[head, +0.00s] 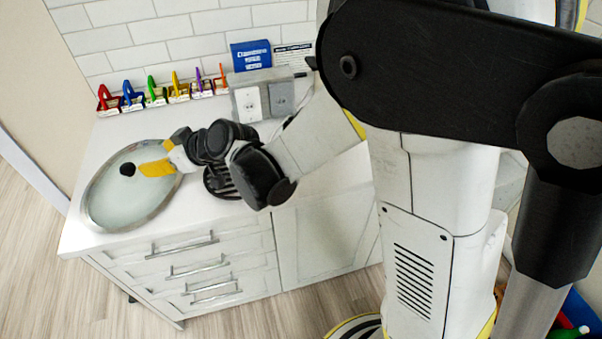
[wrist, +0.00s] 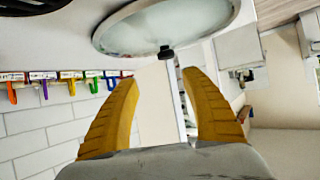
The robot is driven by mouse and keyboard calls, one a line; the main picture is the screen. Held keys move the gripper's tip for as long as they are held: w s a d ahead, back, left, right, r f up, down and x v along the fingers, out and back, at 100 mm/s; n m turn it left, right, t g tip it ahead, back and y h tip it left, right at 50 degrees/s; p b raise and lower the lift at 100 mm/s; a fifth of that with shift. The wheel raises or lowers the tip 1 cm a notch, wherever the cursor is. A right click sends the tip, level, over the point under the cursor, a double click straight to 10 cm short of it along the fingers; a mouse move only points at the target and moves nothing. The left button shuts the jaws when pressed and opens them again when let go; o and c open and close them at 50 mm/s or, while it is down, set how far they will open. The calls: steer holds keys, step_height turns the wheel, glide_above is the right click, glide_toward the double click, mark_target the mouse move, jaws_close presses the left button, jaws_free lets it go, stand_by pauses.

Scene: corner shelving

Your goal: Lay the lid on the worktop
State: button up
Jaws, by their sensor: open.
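The lid (head: 118,208) is a round glass disc with a metal rim and a black knob (head: 127,169). It appears to lie knob up at the left end of the white worktop (head: 205,212), close to the left edge. My gripper (head: 148,168) is just right of the knob in the head view, its yellow fingers pointing left. In the wrist view the lid (wrist: 175,25) is at the top, and its knob (wrist: 166,52) shows beyond the gap between my spread fingers (wrist: 160,80). The fingers are empty and apart from the knob.
A row of coloured hooks or clips (head: 155,92) stands along the back wall. A blue box (head: 251,55) and grey socket box (head: 262,97) are to their right. A black slotted item (head: 220,182) is partly hidden under my wrist. Drawers (head: 185,265) are below the worktop.

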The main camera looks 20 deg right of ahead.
steer(key=s+d+r+m+h, duration=0.25)
steer(key=s+d, duration=0.25)
steer(key=d, duration=0.3)
steer(key=s+d+r+m+h, duration=0.25)
steer(key=s+d, duration=0.25)
steer(key=d, duration=0.3)
steer(key=s+d+f+m+g+h, duration=0.1)
steer(key=s+d+m+h, duration=0.3)
steer(key=s+d, duration=0.9)
steer(key=shift+d, duration=0.7)
